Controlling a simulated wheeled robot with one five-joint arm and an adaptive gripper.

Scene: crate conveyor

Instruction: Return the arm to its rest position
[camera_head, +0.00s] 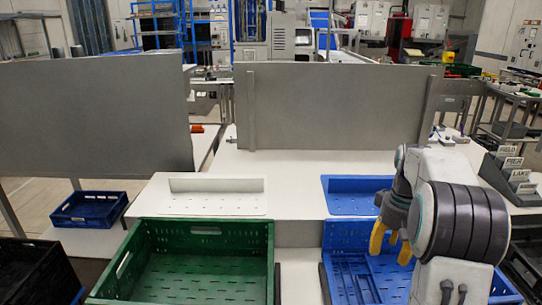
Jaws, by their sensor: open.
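My gripper (391,241) hangs at the right, with two yellow fingertips apart and pointing down. It is open, and nothing shows between its fingers. My arm is folded at the right side of the view, above the blue crate (334,285). The fingertips are in front of the inside of this crate; their height above it cannot be told. The arm hides the right part of the crate. A green crate (254,232) stands to the left of the blue one and looks empty.
A white tray (215,203) and a blue tray (345,205) lie behind the crates on the white table (290,190). Grey panels (340,105) stand behind. A small blue crate (90,222) and a black crate (30,270) are at the left. Labelled bins (508,180) stand at the right.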

